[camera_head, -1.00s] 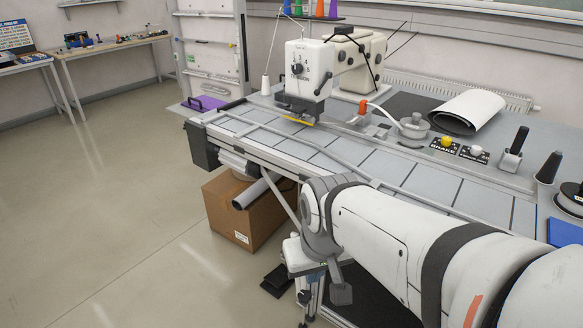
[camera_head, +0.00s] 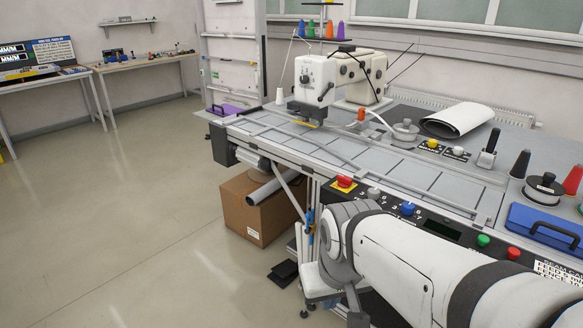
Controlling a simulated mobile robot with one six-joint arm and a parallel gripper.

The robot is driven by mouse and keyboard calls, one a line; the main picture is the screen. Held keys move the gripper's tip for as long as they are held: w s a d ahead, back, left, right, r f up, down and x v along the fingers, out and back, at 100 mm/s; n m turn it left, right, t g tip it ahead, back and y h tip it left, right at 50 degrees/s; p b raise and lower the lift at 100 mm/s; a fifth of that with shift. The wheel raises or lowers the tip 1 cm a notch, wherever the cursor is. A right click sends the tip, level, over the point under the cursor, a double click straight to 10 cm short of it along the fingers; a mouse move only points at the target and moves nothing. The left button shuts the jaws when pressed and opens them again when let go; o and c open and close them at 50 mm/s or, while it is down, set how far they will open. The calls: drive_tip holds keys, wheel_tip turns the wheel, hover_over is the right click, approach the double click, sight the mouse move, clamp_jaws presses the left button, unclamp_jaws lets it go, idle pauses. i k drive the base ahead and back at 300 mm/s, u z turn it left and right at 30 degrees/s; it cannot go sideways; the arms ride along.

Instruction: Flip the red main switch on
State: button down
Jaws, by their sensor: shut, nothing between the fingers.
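The red main switch (camera_head: 344,182) is a red knob on a yellow plate. It sits at the left end of the black control panel (camera_head: 388,199) on the table's front edge. Whether it is on or off cannot be read at this size. My white arm (camera_head: 400,262) reaches in from the lower right, and its grey joint (camera_head: 343,238) is below and in front of the switch. I cannot make out my gripper's fingers. Nothing covers the switch.
A grey knob (camera_head: 374,193), a blue knob (camera_head: 407,208), a green button (camera_head: 483,240) and a red button (camera_head: 513,253) share the panel. A blue case (camera_head: 545,228) lies at the right. A cardboard box (camera_head: 240,215) stands under the table. The floor at the left is clear.

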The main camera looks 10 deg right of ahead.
sight(344, 181)
drive_tip(key=z, duration=0.15)
drive_tip(key=i, duration=0.9)
drive_tip(key=u, duration=0.05)
